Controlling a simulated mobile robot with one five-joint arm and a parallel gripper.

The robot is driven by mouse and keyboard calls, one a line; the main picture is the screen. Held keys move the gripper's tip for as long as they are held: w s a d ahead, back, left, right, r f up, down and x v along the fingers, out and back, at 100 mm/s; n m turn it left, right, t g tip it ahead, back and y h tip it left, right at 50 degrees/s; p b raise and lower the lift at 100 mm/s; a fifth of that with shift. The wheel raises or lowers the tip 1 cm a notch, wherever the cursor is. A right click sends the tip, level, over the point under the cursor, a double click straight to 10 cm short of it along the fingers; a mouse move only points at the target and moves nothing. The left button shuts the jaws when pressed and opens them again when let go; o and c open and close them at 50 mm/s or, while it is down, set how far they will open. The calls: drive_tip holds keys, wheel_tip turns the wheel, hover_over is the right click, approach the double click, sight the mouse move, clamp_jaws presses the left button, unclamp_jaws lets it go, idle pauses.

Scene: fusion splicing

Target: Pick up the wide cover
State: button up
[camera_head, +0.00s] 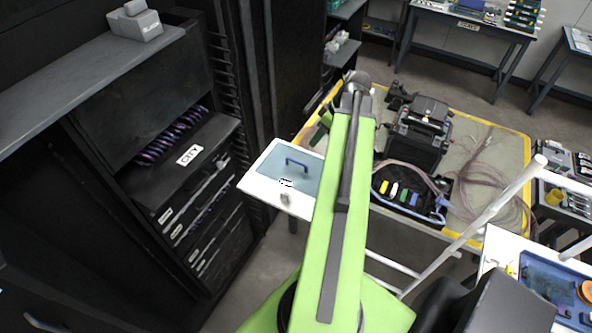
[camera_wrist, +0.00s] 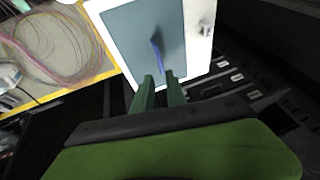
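The wide cover appears to be the flat grey-blue panel (camera_head: 270,164) with a blue handle (camera_head: 297,163), set in a white-framed stand left of my arm in the head view. In the wrist view the panel (camera_wrist: 128,38) lies ahead of my gripper (camera_wrist: 159,76). Its blue handle (camera_wrist: 157,52) stands up just beyond the gap between the two green fingertips. The fingers are apart with nothing visible held between them. I cannot tell how far above the panel they are. My arm hides part of the panel's right side in the head view.
A black rack with labelled drawers (camera_head: 190,155) stands close on the left. A yellow-edged table (camera_head: 480,215) behind my arm holds a black splicing machine (camera_head: 418,135), an open tool case and coiled fibre. A small silver knob (camera_head: 285,198) sits on the white frame (camera_head: 262,188).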

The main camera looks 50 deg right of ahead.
drive_tip(key=b, duration=0.8)
approach(297, 161)
drive_tip(key=x, duration=0.3)
drive_tip(key=s+x, duration=0.1)
drive_tip(key=x, duration=0.1)
drive_tip(key=shift+w+d+f, duration=0.1)
drive_tip(key=shift+f, duration=0.3)
drive_tip(key=shift+w, duration=0.1)
drive_tip(key=b+x, duration=0.2)
drive_tip(key=x, duration=0.1)
drive_tip(key=b+x, duration=0.2)
drive_tip(key=shift+w, duration=0.35)
drive_tip(key=shift+r, duration=0.15)
clamp_jaws()
